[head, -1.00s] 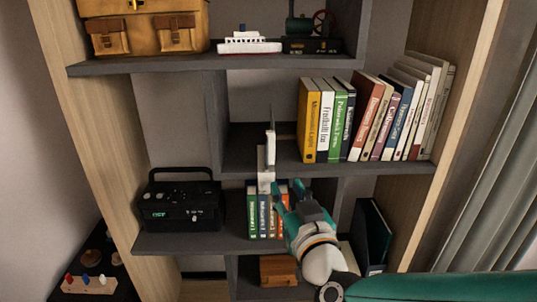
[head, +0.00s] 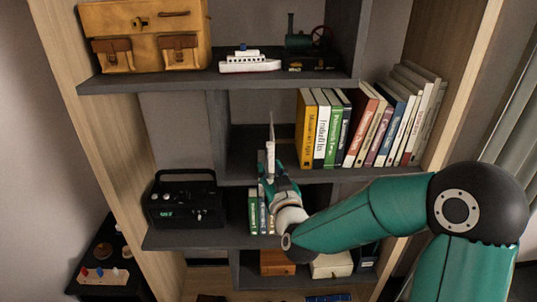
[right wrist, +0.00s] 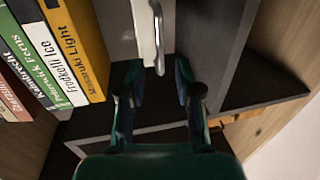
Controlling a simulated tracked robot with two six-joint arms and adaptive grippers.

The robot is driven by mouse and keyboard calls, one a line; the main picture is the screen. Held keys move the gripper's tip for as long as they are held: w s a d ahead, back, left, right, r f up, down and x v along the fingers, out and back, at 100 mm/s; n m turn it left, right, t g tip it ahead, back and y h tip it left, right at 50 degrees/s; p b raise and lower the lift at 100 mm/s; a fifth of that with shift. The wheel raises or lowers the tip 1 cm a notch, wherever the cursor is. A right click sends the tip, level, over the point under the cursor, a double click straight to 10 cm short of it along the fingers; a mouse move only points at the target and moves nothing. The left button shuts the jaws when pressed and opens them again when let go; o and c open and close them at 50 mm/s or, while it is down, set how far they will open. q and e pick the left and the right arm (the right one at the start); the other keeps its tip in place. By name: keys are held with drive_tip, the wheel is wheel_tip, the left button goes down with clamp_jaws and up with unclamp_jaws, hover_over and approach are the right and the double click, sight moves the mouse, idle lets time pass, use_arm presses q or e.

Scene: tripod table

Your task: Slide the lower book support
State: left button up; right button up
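A white, narrow upright book support (head: 270,158) stands at the front of the middle shelf, left of the row of books and apart from them. It also shows in the right wrist view (right wrist: 148,30) at the top centre. My right gripper (head: 268,182) is at the lower end of the support. In the right wrist view my right gripper (right wrist: 159,72) has its two fingers apart, one to each side of the support's lower end. I cannot tell whether either finger touches it. My left gripper is not in view.
Several books stand right of the support, the yellow book (head: 306,128) nearest. A black radio (head: 186,200) and more books (head: 254,212) are on the shelf below. A toy ship (head: 250,62) is above. The shelf between support and yellow book is free.

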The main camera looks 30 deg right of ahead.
sight(267, 175)
drive_tip(key=shift+p+x, duration=0.4)
drive_tip(key=shift+x, duration=1.45)
clamp_jaws()
